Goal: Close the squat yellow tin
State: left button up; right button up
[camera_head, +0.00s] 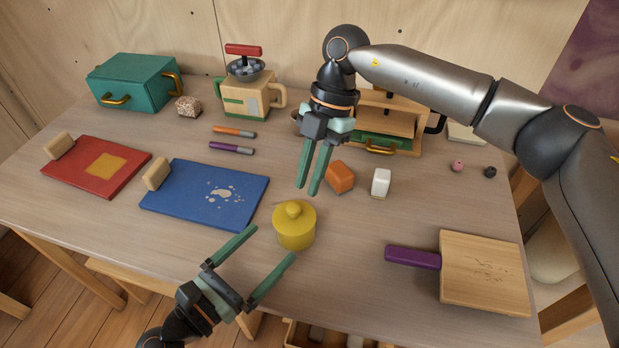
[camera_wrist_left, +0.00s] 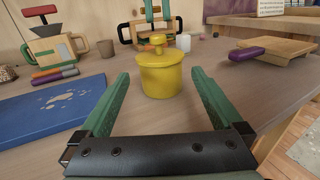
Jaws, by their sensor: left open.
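The squat yellow tin (camera_head: 294,232) stands upright on the table near its front middle. A yellow lid with a round knob (camera_head: 292,208) sits on top of it; I cannot tell whether it is fully pressed down. In the left wrist view the tin (camera_wrist_left: 161,78) is ahead, between and beyond the fingertips. My left gripper (camera_head: 274,242) is open and empty, in front of the tin. My right gripper (camera_head: 307,190) hangs behind the tin, fingers pointing down with a narrow gap and nothing between them.
The wooden drawer box (camera_head: 405,118) is at the back.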

aim_at(303, 211)
jog(key=shift+f, duration=0.1)
dwell(0.3)
pick_arm(q)
jog(key=shift+f+b, duration=1.15)
jog(key=shift+f, duration=0.05)
pick_arm(e)
jog(key=shift+x, duration=2.45)
pick_arm(q)
jog(key=shift+s, duration=0.1)
pick_arm(e)
jog(key=shift+s, duration=0.1)
jog(key=shift+r, duration=0.2)
pick_arm(q)
notch_tip(303, 211, up, 5)
jog(key=p, duration=0.4)
jog(key=shift+f+p, duration=0.15)
jog(key=shift+p, duration=0.2)
pick_arm(e)
jog(key=v, duration=0.6)
jog(key=shift+f, duration=0.1)
pick_arm(q)
jog(key=shift+a, duration=0.1)
